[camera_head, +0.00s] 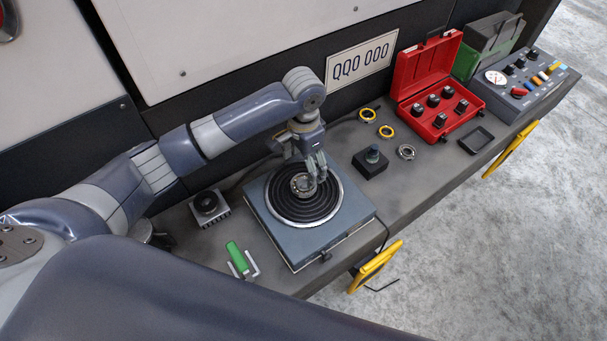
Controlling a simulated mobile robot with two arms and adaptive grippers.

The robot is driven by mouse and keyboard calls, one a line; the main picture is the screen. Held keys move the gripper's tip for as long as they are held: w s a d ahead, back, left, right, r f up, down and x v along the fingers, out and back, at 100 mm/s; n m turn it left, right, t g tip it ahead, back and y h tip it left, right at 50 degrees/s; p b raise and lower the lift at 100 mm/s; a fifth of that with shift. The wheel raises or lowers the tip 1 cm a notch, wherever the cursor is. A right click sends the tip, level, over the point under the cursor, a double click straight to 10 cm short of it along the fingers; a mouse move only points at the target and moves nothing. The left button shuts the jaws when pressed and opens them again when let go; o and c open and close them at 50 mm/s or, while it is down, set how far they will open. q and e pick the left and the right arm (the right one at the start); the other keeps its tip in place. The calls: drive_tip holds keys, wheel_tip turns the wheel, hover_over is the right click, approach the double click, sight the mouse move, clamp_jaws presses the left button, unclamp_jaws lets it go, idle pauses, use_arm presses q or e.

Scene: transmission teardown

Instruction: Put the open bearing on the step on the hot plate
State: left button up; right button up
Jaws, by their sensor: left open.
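The hot plate (358,211), a blue-grey box with a round black ringed top, stands on the grey step (405,195). A silver ring-shaped bearing (302,185) lies near the middle of its rings. My left gripper (318,176) is open and points down over the plate, with its fingers at the bearing's right side; I cannot tell whether they touch it. Another silver ring-shaped bearing (406,152) lies on the step to the right of the plate. My right gripper is not in view.
A red open case (428,90), a small black tray (476,140) and a control box (515,90) are farther right. A green-handled tool (237,257) and a small metal unit (209,208) are left.

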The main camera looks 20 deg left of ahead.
use_arm(q)
drive_tip(key=shift+r, duration=2.2)
drive_tip(key=shift+f, duration=0.1)
